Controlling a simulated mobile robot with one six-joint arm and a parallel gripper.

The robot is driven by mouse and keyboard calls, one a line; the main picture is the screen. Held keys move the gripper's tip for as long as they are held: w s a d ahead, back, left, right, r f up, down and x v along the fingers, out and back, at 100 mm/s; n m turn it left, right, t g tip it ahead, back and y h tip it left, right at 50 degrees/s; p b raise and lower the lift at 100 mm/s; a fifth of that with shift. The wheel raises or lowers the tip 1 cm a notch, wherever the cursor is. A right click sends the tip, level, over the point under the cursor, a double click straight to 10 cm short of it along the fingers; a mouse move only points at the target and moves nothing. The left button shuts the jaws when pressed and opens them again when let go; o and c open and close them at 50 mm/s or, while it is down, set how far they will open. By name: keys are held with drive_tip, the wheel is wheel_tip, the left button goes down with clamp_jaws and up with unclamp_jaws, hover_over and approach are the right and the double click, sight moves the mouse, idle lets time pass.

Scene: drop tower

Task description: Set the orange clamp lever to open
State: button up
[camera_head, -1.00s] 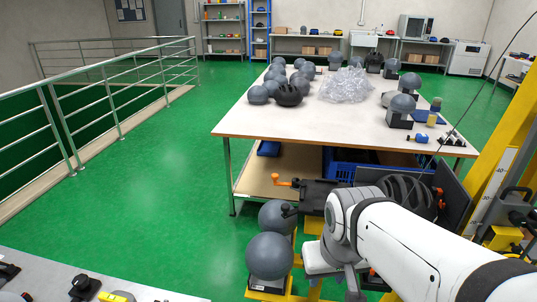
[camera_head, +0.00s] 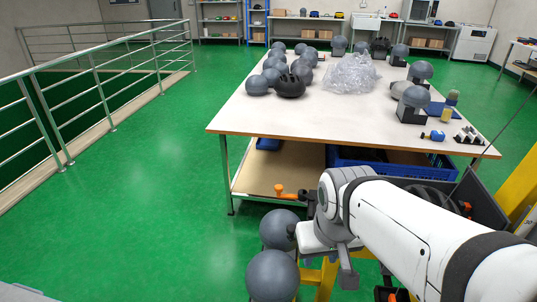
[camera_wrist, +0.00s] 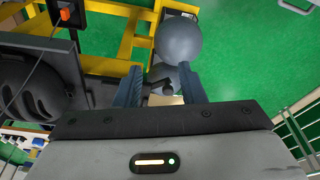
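The orange clamp lever (camera_head: 285,190) shows in the head view just left of my wrist, in front of the table's lower shelf. It points left from a dark mount that my arm mostly hides. My gripper (camera_wrist: 158,76) is open, its two blue-grey fingers apart in the wrist view. A dark rod with a rounded end (camera_wrist: 166,88) shows between the fingers; I cannot tell whether they touch it. I cannot make out the orange lever between the fingers. An orange part (camera_wrist: 65,14) on a dark block sits at the wrist view's upper left; I cannot tell whether it is the lever.
Two grey balls (camera_head: 272,274) stand close below my wrist, and one (camera_wrist: 178,40) is just beyond the fingers. A yellow frame (camera_wrist: 115,45) lies beside them. The table (camera_head: 310,115) with helmets and headforms is ahead. Green floor at left is clear up to the railing (camera_head: 95,80).

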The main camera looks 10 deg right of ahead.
drive_tip(key=shift+s+a, duration=0.1)
drive_tip(key=shift+o, duration=1.4)
drive_tip(key=shift+w+r, duration=0.1)
drive_tip(key=shift+w, duration=0.2)
drive_tip(key=n+g+h+b, duration=0.1)
drive_tip(key=n+g+h, duration=0.3)
drive_tip(key=n+h, duration=0.95)
hover_over(284, 195)
drive_tip(key=s+a, duration=0.2)
drive_tip(key=s, duration=0.3)
wheel_tip(284, 195, down, 8)
drive_tip(key=f, duration=0.1)
drive_tip(key=w+a+f+n+h, duration=0.4)
drive_tip(key=w+a+f+h, duration=0.1)
drive_tip(key=w+a+f, duration=0.15)
drive_tip(key=shift+t+y, duration=0.25)
drive_tip(key=shift+t, duration=0.15)
drive_tip(key=d, duration=0.2)
drive_tip(key=s+d, duration=0.1)
drive_tip(key=d, duration=0.5)
drive_tip(key=shift+s+d+f+p, duration=0.15)
drive_tip(key=shift+d+p, duration=0.1)
drive_tip(key=shift+p, duration=0.15)
